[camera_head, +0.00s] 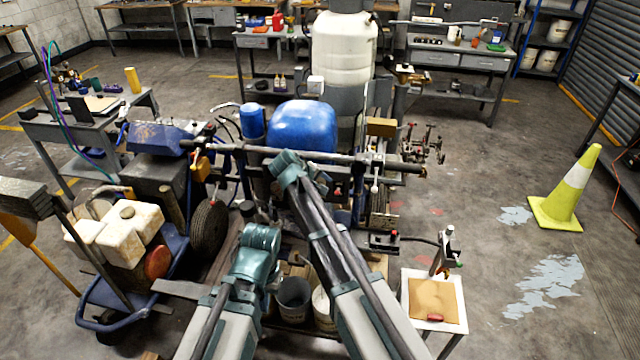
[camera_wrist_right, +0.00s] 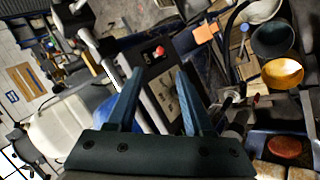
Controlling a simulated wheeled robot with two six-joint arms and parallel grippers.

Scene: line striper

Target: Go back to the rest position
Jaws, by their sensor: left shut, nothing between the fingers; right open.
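My left arm comes in at the bottom of the head view, and its teal front end with the left gripper (camera_head: 271,281) is beside the grey bucket. Its fingers are small and partly hidden there; the gripper is shut and empty. My right arm reaches up over the line striper, toward its handlebar (camera_head: 340,157). In the right wrist view my right gripper (camera_wrist_right: 160,73) is open, with two blue-grey fingers apart and nothing between them. The line striper carries a blue tank (camera_head: 303,126) and a large white tank (camera_head: 344,52).
A grey bucket (camera_head: 293,296) stands below my arms. A small stand with a tan sheet (camera_head: 434,301) is at the lower right. A yellow cone (camera_head: 566,195) stands on open floor at right. A cart with white jugs (camera_head: 135,226) is at left. Workbenches line the back.

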